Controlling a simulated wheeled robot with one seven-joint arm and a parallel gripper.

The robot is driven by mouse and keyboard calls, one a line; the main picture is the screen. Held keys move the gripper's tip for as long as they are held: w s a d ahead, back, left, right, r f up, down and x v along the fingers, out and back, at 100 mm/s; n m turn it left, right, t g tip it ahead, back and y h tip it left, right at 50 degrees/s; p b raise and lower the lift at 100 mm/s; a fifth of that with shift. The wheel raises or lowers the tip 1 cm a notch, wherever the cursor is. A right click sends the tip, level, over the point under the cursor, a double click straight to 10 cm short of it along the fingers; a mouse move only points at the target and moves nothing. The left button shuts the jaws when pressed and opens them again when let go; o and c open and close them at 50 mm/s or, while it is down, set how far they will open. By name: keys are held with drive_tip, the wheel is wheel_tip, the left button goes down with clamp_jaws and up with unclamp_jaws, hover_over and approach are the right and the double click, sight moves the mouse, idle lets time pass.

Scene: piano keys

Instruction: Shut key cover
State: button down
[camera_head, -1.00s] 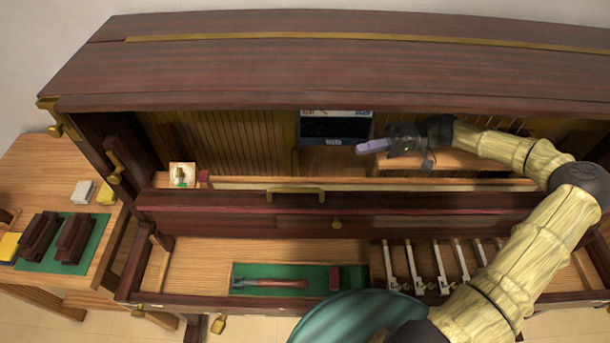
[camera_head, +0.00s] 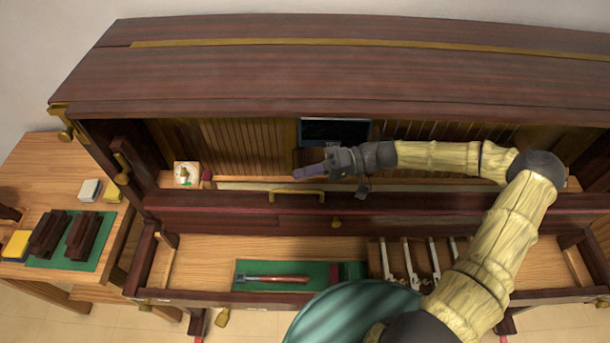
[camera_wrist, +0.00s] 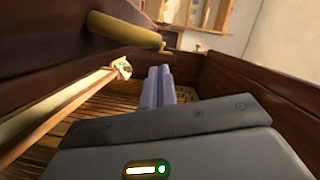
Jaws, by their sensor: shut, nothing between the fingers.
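The key cover (camera_head: 240,211) is a long dark-red wooden board across the piano, with a brass handle (camera_head: 297,192) on its upper edge. It stands raised behind the key bed, where the keys (camera_head: 412,262) and green mat lie uncovered. My gripper (camera_head: 297,174), with shut purple-grey fingers, is just behind and above the handle, pointing left. The wrist view shows the fingers (camera_wrist: 159,84) close together and empty, with the brass handle (camera_wrist: 125,31) at the upper left, apart from them in that picture. I cannot tell whether my gripper touches the cover.
A hammer (camera_head: 272,278) lies on the green mat (camera_head: 255,268) with a dark red block beside it. Behind the cover are a small white dial (camera_head: 186,174) and a dark screen (camera_head: 335,131). A side table (camera_head: 40,150) with blocks stands at left.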

drive_tip(key=shift+s+d, duration=0.15)
drive_tip(key=shift+s, duration=0.5)
drive_tip(key=shift+s+f, duration=0.25)
drive_tip(key=shift+f, duration=0.05)
